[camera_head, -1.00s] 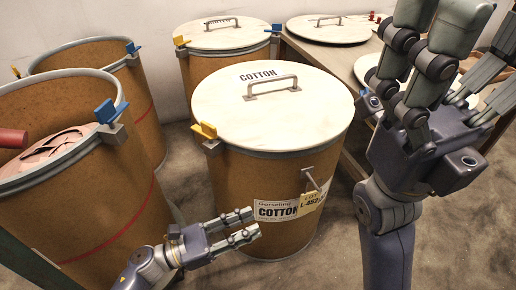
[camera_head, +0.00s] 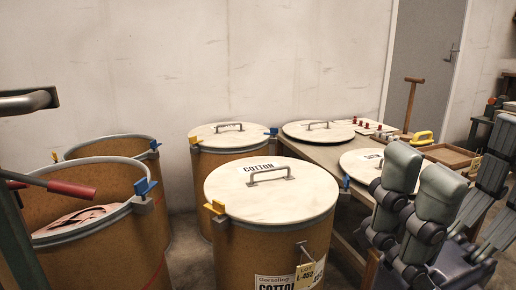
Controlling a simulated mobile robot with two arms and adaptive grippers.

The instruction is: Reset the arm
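My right gripper (camera_head: 455,170) is at the lower right with its grey fingers pointing up and spread apart. It holds nothing that I can see, and its palm is partly cut off by the bottom edge. It stands in front of the table, to the right of the lidded drum marked COTTON (camera_head: 270,235). My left gripper is out of the picture.
A lidded drum (camera_head: 230,160) stands behind. Two open drums (camera_head: 85,240) (camera_head: 110,150) stand at left, the nearer with pinkish material inside. A table (camera_head: 325,155) at right carries round lids (camera_head: 318,131) and a wooden tray (camera_head: 452,155). A red-handled bar (camera_head: 70,188) is at far left.

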